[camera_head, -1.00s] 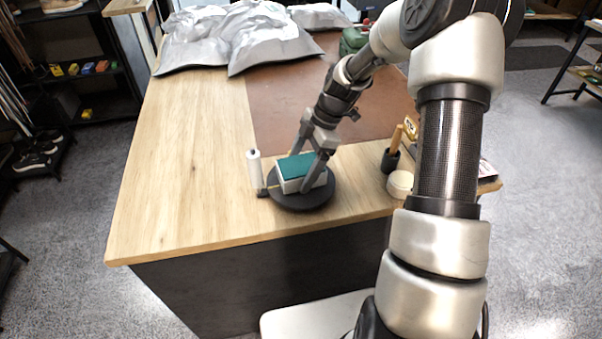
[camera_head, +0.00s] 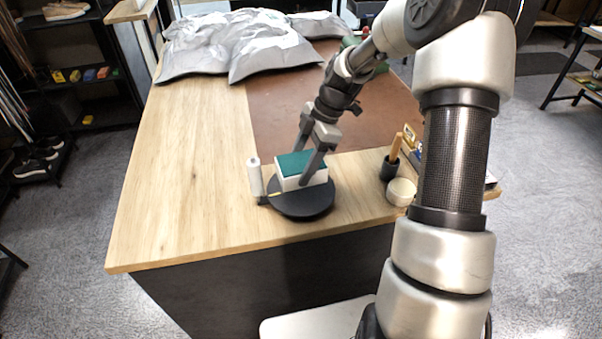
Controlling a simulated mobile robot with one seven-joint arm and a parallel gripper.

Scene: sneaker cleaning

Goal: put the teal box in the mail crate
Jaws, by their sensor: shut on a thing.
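The teal box (camera_head: 295,161) has a teal top and white sides. It is over a round black disc (camera_head: 301,208) near the table's front edge. My gripper (camera_head: 306,167) reaches down from behind and is shut on the box, with one finger across its right front side and the other behind it. The box looks level and seems slightly above the disc, though the gap is hard to see. I cannot make out a mail crate in this view.
A white roller (camera_head: 255,177) stands left of the disc. A black cup with a wooden handle (camera_head: 390,165) and a round cream container (camera_head: 400,192) are at right. Silvery bags (camera_head: 240,45) cover the table's back. The left wooden tabletop (camera_head: 185,170) is clear.

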